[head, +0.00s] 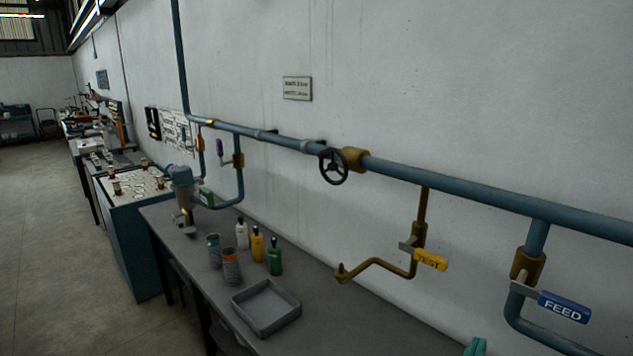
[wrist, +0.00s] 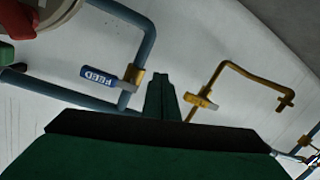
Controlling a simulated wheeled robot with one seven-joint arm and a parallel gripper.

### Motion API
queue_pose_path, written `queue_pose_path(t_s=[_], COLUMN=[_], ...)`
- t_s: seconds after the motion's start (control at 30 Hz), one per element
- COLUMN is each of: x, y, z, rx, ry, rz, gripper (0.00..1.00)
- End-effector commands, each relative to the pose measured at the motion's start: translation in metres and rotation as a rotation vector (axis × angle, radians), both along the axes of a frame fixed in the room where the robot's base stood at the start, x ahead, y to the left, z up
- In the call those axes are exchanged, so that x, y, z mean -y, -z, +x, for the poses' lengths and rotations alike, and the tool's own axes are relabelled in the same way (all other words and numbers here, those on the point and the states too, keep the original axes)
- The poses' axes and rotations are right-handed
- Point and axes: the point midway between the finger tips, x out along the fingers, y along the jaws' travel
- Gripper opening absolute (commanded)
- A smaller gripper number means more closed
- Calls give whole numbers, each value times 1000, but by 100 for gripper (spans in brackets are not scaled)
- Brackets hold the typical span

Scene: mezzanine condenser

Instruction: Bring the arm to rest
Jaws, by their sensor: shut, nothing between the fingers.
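My gripper (wrist: 160,92) shows in the wrist view as dark green fingers close together, shut and empty. Its tips are over the pale wall, between the blue FEED handle (wrist: 97,76) and the yellow TEST handle (wrist: 200,101), apparently clear of both. In the head view a small teal piece at the bottom edge may be its tip; the rest of the arm is out of that frame. The FEED handle (head: 564,306) and TEST handle (head: 430,260) also show there on their valves.
A blue pipe (head: 450,182) with a black handwheel (head: 333,166) runs along the wall. Below, the grey bench (head: 345,318) bears a tray (head: 266,330), several bottles and two cylinders. A partly seen round object (wrist: 48,12) is close at the wrist view's top left. Floor (head: 60,230) at left is clear.

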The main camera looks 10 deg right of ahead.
Motion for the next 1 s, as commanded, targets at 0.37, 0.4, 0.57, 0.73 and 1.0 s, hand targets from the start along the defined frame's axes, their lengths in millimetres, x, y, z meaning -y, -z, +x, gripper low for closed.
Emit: queue_pose_path(t_s=[0.37, 0.4, 0.57, 0.73, 1.0], x=[-78, -86, -122, -161, -222], y=[99, 108, 146, 182, 228], z=[-2, -5, -19, -43, -95], rx=[-50, -53, -60, -63, -56], ry=[-192, -212, -298, -386, -519], rz=[-63, -66, -64, -46, 15], gripper=[0, 0, 0, 0, 0])
